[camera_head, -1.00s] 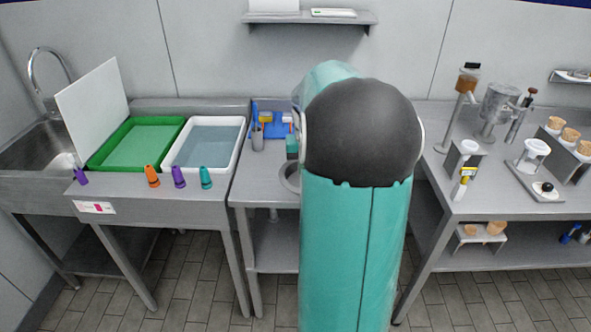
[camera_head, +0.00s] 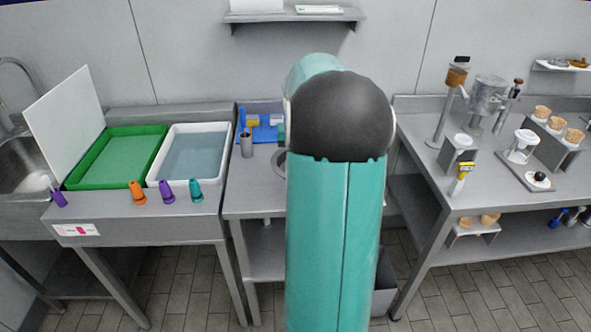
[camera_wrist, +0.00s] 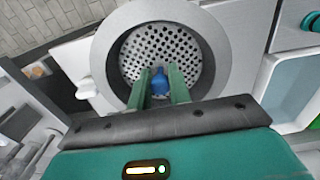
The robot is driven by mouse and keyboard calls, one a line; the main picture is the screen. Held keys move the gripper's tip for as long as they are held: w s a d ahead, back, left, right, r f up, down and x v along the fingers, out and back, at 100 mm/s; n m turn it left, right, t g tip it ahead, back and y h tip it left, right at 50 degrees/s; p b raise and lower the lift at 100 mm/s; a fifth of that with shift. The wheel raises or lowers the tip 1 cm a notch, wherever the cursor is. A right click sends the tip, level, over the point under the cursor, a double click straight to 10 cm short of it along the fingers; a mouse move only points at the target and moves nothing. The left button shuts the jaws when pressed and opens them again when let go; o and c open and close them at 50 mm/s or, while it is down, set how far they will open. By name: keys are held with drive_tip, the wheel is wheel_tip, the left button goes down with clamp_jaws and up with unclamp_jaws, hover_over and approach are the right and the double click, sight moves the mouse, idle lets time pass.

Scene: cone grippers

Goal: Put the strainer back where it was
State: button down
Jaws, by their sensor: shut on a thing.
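The strainer (camera_wrist: 190,52) is a round perforated metal disc with a blue knob (camera_wrist: 160,82) at its middle. In the wrist view my gripper (camera_wrist: 160,72) has its green fingers closed on either side of the knob. A wide grey ring (camera_wrist: 112,32) surrounds the strainer in this view. I cannot tell whether the strainer is seated in the ring or held above it. In the head view my arm hides the gripper and strainer; only the left edge of a round opening (camera_head: 280,160) in the middle counter shows.
A green tray (camera_head: 75,181) and a white basin (camera_head: 238,135) are left of the middle counter, with several coloured cones in front. The right counter (camera_head: 420,160) holds glassware and stands. A grey bin (camera_head: 385,290) is below.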

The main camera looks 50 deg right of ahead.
drive_tip(key=w+d+f, duration=0.3)
drive_tip(key=d+f, duration=0.1)
drive_tip(key=f, duration=0.1)
drive_tip(key=w+d+f, duration=0.2)
drive_tip(key=d, duration=0.1)
drive_tip(key=shift+w+f, duration=0.3)
drive_tip(key=shift+w, duration=0.05)
drive_tip(key=shift+w+f, duration=0.1)
drive_tip(key=shift+f, duration=1.55)
drive_tip(key=shift+f, duration=0.1)
drive_tip(key=c, duration=1.3)
unclamp_jaws()
wheel_tip(320, 180, up, 12)
